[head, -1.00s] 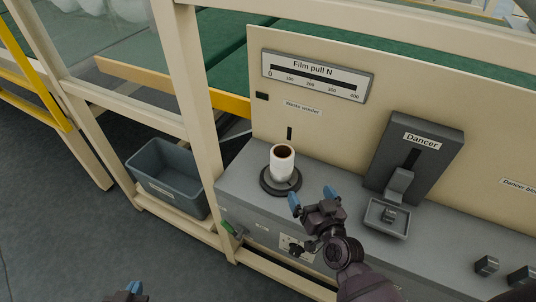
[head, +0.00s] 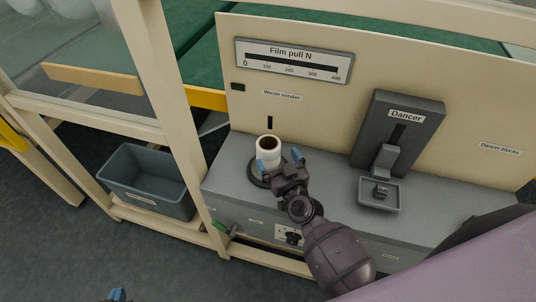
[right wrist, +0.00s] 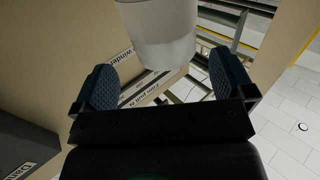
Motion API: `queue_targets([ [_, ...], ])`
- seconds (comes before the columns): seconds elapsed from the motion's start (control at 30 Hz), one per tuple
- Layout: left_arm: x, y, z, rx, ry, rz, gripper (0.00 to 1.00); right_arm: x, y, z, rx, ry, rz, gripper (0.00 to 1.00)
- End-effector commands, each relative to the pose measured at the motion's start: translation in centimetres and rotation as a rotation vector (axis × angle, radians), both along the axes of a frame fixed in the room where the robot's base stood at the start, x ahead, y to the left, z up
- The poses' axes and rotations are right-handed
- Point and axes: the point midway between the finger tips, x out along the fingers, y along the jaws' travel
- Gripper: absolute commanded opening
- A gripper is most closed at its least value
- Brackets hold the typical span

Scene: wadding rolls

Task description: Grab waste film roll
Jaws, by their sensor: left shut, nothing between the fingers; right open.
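The waste film roll (head: 268,151) is a short white cylinder with a brown core. It stands upright on a dark round base (head: 256,181) on the grey bench, under the "Waste winder" label. My right gripper (head: 280,161) is open at the roll's front right side, partly covering it in the head view. In the right wrist view the white roll (right wrist: 158,30) shows ahead of and between the open blue fingertips (right wrist: 165,85); whether they touch it I cannot tell. My left gripper (head: 117,294) shows only as a blue tip at the bottom edge, away from the bench.
A grey bin (head: 150,180) stands on the frame's low shelf left of the bench. A cream post (head: 165,100) rises between bin and roll. The Dancer unit (head: 400,135) with its small tray (head: 379,196) is right of the roll. A green handle (head: 223,227) is on the bench front.

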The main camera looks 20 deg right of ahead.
Motion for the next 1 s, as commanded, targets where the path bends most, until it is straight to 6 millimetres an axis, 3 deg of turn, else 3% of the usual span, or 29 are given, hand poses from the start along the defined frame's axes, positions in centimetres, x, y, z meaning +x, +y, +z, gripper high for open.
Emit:
queue_targets([
  [0.23, 0.4, 0.0, 0.3, 0.001, -0.007, -0.002, 0.00, 1.5, 0.3, 0.1, 0.000, -0.001, 0.001, 1.00],
  [0.6, 0.7, 0.0, 0.4, 0.003, -0.014, -0.005, 0.00, 5.6, 1.0, 0.2, 0.000, 0.001, -0.001, 1.00],
  [0.9, 0.7, 0.0, 0.4, 0.003, -0.014, -0.005, 0.00, 5.9, 1.0, 0.2, 0.000, 0.001, -0.001, 1.00],
  [1.0, 0.7, 0.0, 0.4, 0.003, -0.013, -0.005, 0.00, 5.9, 1.0, 0.2, 0.000, 0.001, -0.001, 0.86],
])
